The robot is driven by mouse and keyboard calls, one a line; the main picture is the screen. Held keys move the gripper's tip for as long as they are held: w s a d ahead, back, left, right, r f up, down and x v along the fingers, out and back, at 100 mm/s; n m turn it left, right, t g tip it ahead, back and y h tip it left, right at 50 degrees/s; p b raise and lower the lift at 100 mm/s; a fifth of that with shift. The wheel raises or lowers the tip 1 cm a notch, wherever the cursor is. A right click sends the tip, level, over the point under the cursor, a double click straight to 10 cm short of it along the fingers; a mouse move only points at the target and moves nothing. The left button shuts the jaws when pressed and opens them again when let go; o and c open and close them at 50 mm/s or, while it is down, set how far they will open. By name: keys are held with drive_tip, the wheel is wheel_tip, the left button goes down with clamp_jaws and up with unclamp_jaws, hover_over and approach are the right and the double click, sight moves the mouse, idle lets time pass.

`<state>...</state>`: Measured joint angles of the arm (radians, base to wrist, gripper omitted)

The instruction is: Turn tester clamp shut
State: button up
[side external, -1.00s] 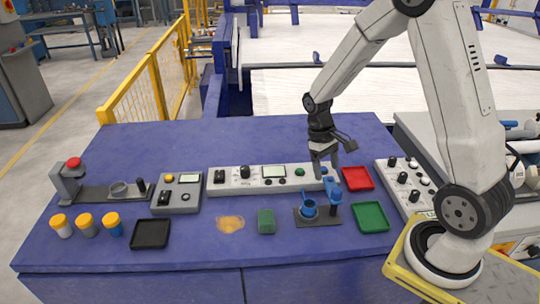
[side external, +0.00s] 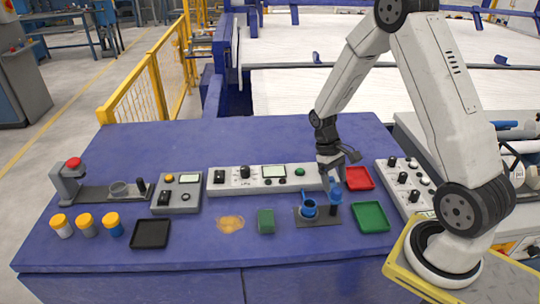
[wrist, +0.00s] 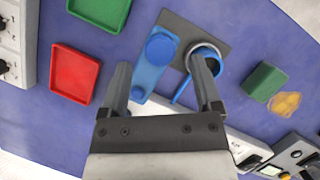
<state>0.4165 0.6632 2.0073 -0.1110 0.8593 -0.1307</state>
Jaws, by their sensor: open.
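The tester is a dark grey plate (side external: 318,221) on the blue table, with a blue cup (side external: 309,208) on its left and a blue clamp (side external: 336,194) on a dark post on its right. In the wrist view the clamp arm (wrist: 150,70) reaches off the plate toward my gripper, and the cup (wrist: 207,62) has a thin blue handle. My gripper (side external: 331,184) is open just above the clamp. In the wrist view my open fingers (wrist: 160,82) lie on either side of the clamp arm. I cannot tell whether either finger touches it.
A red tray (side external: 358,178) and a green tray (side external: 371,217) lie close on the right. A green block (side external: 266,221) and an orange-yellow patch (side external: 230,223) are to the left. A long white control panel (side external: 265,178) stands behind. The table's back is clear.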

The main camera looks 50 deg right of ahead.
sight(337, 189)
drive_tip(key=shift+x, duration=1.9)
clamp_jaws()
